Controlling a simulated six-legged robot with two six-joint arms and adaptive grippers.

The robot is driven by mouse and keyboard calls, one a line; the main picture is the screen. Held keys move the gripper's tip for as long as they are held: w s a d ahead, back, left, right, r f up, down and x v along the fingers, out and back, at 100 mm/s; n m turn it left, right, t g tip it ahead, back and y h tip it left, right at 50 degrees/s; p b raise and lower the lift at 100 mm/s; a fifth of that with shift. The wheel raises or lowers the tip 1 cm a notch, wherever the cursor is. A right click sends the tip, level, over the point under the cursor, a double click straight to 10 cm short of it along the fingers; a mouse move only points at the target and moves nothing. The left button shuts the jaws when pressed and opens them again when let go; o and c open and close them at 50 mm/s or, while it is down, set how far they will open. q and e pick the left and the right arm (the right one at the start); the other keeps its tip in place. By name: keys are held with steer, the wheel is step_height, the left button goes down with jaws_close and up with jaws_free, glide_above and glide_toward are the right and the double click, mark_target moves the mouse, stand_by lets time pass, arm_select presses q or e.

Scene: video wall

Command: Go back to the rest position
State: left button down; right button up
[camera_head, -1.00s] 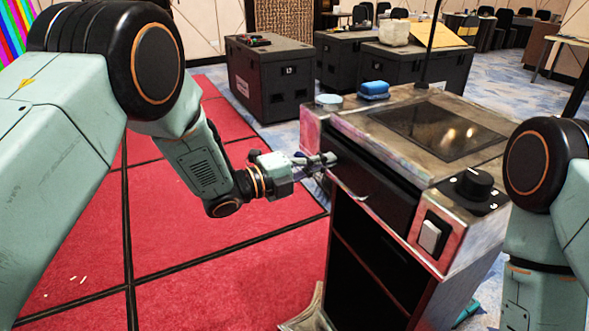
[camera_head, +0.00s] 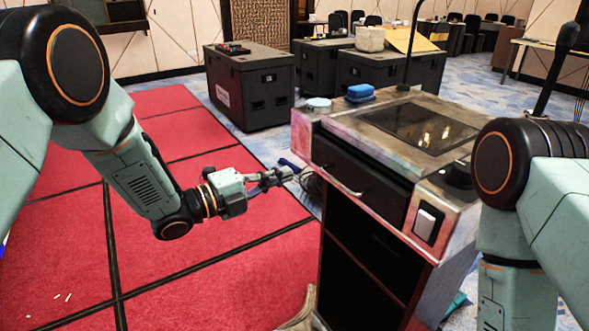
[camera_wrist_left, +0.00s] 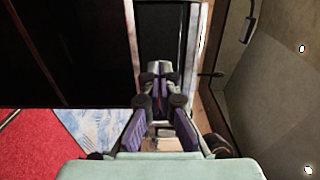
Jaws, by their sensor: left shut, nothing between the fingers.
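My left gripper (camera_head: 285,174) is at the left of the lectern (camera_head: 305,133), close to its upper front corner. In the head view its fingers look shut and hold nothing. The left wrist view also shows the closed fingertips (camera_wrist_left: 160,70), with dark panels of the lectern beyond them. My left arm is bent in from the left over the red carpet. My right arm stands at the right edge, partly in front of the lectern; its gripper is out of the picture.
Black cases (camera_head: 250,90) stand behind.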

arm_select(q)
steer(key=s+a+f+n+g+y, duration=0.1)
steer(key=s+a+f+n+y, duration=0.45)
steer(key=f+n, duration=0.5)
steer(key=s+a+f+n+y, duration=0.5)
steer(key=s+a+f+n, duration=0.15)
steer(key=f+n, duration=0.35)
steer(key=s+a+f+n+g+y, duration=0.1)
steer(key=s+f+n+g, duration=0.2)
steer(key=s, duration=0.6)
steer(key=s+a+f+n+g+y, duration=0.2)
steer(key=s+n+g, duration=0.1)
steer(key=s, duration=0.7)
steer(key=s+a+f+n+g+y, duration=0.1)
steer(key=s+a+f+n+g, duration=0.1)
steer(key=s, duration=0.8)
steer(key=shift+s+a+f+n+g, duration=0.15)
steer(key=shift+s+f+n+g, duration=0.1)
steer(key=shift+f+n+g, duration=0.45)
steer(key=shift+f+y, duration=0.1)
steer(key=shift+y, duration=0.15)
